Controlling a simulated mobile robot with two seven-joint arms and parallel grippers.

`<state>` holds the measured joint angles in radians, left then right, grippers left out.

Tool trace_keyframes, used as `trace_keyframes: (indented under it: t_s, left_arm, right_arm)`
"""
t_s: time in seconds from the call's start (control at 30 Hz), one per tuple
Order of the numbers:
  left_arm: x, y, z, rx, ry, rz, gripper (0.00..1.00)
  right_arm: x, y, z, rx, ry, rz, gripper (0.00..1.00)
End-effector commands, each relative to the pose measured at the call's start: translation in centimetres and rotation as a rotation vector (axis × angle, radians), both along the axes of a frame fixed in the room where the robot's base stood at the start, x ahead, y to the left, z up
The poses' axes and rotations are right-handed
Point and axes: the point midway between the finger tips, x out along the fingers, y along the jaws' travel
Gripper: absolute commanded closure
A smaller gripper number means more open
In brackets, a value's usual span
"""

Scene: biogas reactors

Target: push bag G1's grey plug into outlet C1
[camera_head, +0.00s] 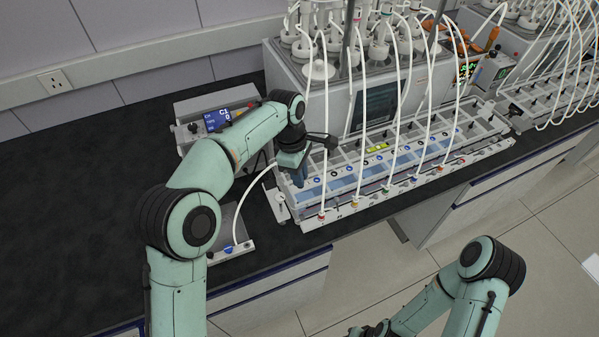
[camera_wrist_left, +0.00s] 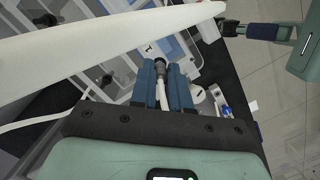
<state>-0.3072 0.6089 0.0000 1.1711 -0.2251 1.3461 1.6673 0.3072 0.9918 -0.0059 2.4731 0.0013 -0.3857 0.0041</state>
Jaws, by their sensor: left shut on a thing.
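My left gripper (camera_head: 299,178) reaches over the left end of the long tray of the reactor unit, fingers down. In the left wrist view its blue fingers (camera_wrist_left: 161,88) are shut on a small grey plug (camera_wrist_left: 161,68), with a white tube running back between them. In the head view the plug is hidden by the gripper. A white tube (camera_head: 250,193) curves from near the gripper to a grey flat bag-like piece (camera_head: 227,219) on the bench. I cannot tell which port is outlet C1. My right gripper (camera_head: 371,330) is partly cut off at the bottom edge.
The tray (camera_head: 398,160) holds a row of blue cells, black knobs and white tubes with coloured ends along its front. A device with a blue display (camera_head: 217,119) stands left of it. The dark bench (camera_head: 70,200) is clear at the left.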

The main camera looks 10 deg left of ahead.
Motion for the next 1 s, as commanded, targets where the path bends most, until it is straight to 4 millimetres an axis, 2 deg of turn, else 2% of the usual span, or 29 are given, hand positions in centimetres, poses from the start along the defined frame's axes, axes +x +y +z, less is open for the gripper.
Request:
trace_keyframes:
  t_s: [1.0]
  left_arm:
    - [-0.03,0.01,-0.68,0.0,0.002,0.0,1.0]
  right_arm:
    - [-0.11,0.0,-0.13,0.0,0.001,0.0,0.57]
